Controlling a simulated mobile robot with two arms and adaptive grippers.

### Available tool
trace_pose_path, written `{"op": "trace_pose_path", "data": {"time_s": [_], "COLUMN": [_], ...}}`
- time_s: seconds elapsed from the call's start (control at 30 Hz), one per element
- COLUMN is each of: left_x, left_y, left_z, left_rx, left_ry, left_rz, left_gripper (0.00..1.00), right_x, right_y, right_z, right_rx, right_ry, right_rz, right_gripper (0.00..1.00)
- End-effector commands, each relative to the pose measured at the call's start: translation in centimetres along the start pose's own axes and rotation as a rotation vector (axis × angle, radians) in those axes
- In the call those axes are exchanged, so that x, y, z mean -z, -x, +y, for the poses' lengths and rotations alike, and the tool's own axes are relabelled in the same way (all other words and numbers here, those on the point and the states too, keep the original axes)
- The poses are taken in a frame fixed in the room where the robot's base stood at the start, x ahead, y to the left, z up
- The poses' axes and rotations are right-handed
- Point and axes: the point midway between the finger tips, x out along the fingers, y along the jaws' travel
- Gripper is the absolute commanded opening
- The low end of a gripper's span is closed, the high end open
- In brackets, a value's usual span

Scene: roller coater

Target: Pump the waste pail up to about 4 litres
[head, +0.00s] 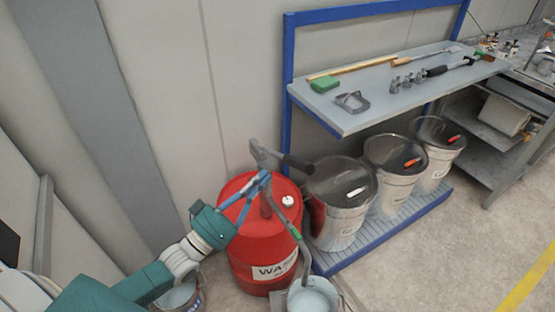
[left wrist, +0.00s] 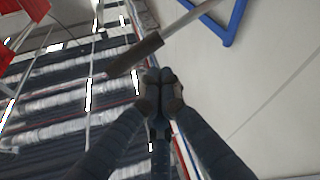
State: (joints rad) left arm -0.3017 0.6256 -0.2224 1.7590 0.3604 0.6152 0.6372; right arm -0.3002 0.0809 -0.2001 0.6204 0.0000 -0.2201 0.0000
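A red drum (head: 262,235) with a white label starting "WA" stands on the floor. A grey hand pump (head: 264,157) rises from its top, with a lever ending in a dark grip (head: 298,164). The pump's spout hose bends down over a pail (head: 313,297) at the bottom edge; its fill level cannot be read. My left gripper (head: 264,177) is beside the pump body, below and left of the grip. In the left wrist view its fingertips (left wrist: 160,76) meet with nothing seen between them, and the dark grip (left wrist: 135,54) passes just beyond them.
Another pail (head: 182,294) stands left of the drum, partly behind my left arm. Several lidded cans (head: 342,205) stand right of the drum on a blue rack (head: 395,232). A shelf with tools (head: 380,92) is above them. Floor at right is clear.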

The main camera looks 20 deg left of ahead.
Motion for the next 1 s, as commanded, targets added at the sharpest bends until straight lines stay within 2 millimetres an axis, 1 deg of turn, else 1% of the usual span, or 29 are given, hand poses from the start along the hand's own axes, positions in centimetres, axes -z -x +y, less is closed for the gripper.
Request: {"op": "trace_pose_path", "data": {"time_s": [0.03, 0.07, 0.17, 0.5, 0.63, 0.77, 1.0], "left_x": [1.1, 1.6, 2.6, 2.8, 2.9, 3.2, 3.6], "left_y": [-0.3, -0.5, -0.7, -0.8, -1.6, -3.6, -8.8], "left_z": [1.1, 1.7, 2.7, 2.8, 2.9, 3.1, 3.6], "left_rx": [-0.031, -0.046, -0.072, -0.076, -0.076, -0.077, -0.077], "left_ry": [0.016, 0.024, 0.041, 0.043, 0.042, 0.041, 0.041], "left_rz": [0.021, 0.033, 0.053, 0.057, 0.058, 0.060, 0.060], "left_gripper": [0.00, 0.00, 0.00, 0.00, 0.00, 0.00, 0.00], "right_x": [0.0, 0.0, 0.0, 0.0, 0.0, 0.1, 0.2], "right_y": [-0.1, -0.1, -0.1, -0.1, 0.2, 0.9, 2.6], "right_z": [0.0, -0.1, -0.1, -0.1, -0.1, -0.1, -0.1], "right_rx": [0.000, 0.001, 0.001, 0.001, 0.001, 0.001, 0.001], "right_ry": [0.000, 0.000, 0.000, -0.001, -0.001, -0.001, -0.001], "right_rz": [0.000, 0.000, 0.000, 0.000, 0.000, 0.000, 0.000], "right_gripper": [0.52, 0.52, 0.52, 0.52, 0.52, 0.52, 0.52]}}
